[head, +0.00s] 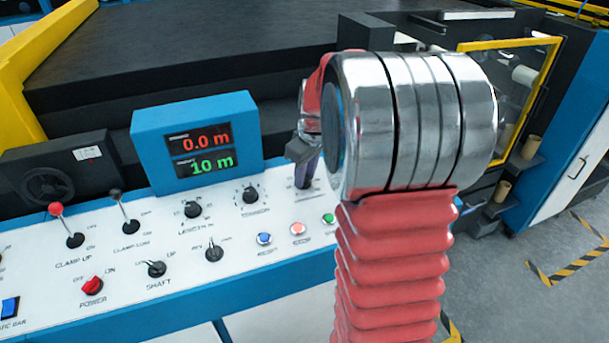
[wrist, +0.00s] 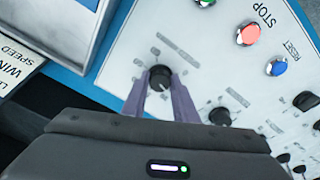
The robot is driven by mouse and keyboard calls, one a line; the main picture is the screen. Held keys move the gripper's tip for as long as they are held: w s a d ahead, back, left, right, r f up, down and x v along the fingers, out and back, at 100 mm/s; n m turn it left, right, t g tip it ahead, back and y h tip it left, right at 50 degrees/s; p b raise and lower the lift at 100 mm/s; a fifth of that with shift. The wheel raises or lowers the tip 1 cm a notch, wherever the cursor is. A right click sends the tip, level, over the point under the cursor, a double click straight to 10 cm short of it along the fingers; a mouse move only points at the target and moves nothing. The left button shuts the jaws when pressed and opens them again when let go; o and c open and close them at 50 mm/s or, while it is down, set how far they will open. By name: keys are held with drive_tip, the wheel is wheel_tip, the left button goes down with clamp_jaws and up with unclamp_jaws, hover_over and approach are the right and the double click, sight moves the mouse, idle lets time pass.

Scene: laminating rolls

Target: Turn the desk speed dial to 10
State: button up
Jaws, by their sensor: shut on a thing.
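The speed dial (wrist: 160,75) is a small black round knob with a light pointer line, on the white desk panel in the wrist view. Its label and scale marks are too small to read. My gripper (wrist: 159,84) has its two grey-purple fingers on either side of the dial and is shut on it. In the head view my gripper (head: 306,170) points down at the panel, right of the tension dial (head: 250,195). There the gripper and arm hide the speed dial.
A blue-framed display (head: 198,140) reads 0.0 m in red and 10 m in green. Blue, red and green buttons (head: 298,229) sit in front of my gripper. Lever switches (head: 130,226), the length dial (head: 193,209) and a red power knob (head: 92,285) are further left.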

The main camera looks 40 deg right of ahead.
drive_tip(key=shift+n, duration=1.8)
drive_tip(key=o, duration=1.1)
drive_tip(key=shift+c, duration=0.2)
drive_tip(key=shift+r, duration=0.15)
drive_tip(key=v, duration=1.3)
drive_tip(key=shift+d+r, duration=0.15)
drive_tip(key=shift+r, duration=0.1)
drive_tip(key=shift+s, duration=0.15)
